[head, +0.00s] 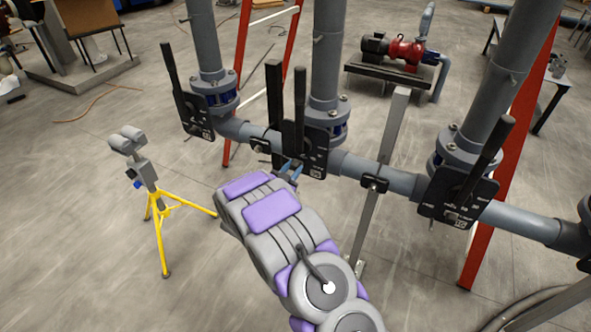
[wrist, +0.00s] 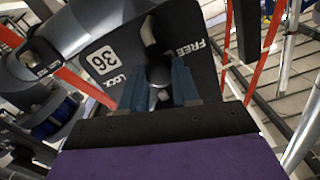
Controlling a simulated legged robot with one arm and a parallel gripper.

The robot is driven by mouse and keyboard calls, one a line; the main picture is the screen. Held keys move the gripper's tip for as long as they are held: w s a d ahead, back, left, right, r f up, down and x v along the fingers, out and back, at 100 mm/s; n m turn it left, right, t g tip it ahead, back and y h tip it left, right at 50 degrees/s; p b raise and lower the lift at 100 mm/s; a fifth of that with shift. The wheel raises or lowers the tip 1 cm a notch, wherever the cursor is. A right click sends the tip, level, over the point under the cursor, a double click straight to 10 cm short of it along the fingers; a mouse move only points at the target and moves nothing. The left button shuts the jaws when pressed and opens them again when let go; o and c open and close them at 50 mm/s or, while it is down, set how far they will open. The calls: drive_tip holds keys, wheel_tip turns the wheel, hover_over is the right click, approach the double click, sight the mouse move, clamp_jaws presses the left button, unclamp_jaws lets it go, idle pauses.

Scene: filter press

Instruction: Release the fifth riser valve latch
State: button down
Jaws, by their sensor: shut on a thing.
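The middle riser's black valve plate (head: 315,153) has an upright black lever (head: 299,105). My gripper (head: 290,168) is at this plate's lower left part. In the wrist view, the plate (wrist: 185,48) carries a white label that looks like 36, with the words LOCK and FREE on opposite sides. The blue fingers of my gripper (wrist: 161,82) are closed around a small dark latch knob (wrist: 158,72) between those words. The fingers hide the knob's sides. I cannot tell from these views which riser counts as fifth.
Similar valves stand on the left riser (head: 197,118) and right riser (head: 460,192). A grey horizontal pipe (head: 345,163) joins the risers. A metal post (head: 385,150) and red frame legs (head: 510,150) stand close by. A yellow tripod (head: 160,225) stands left on open floor.

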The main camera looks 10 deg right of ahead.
drive_tip(key=shift+w+a+r, duration=0.1)
drive_tip(key=shift+a+r, duration=0.05)
drive_tip(key=shift+a, duration=0.05)
drive_tip(key=c, duration=1.3)
unclamp_jaws()
drive_tip(key=o, duration=0.5)
drive_tip(key=shift+w+a, duration=0.1)
drive_tip(key=p+v, duration=0.1)
drive_tip(key=v, duration=1.6)
drive_tip(key=shift+a, duration=0.2)
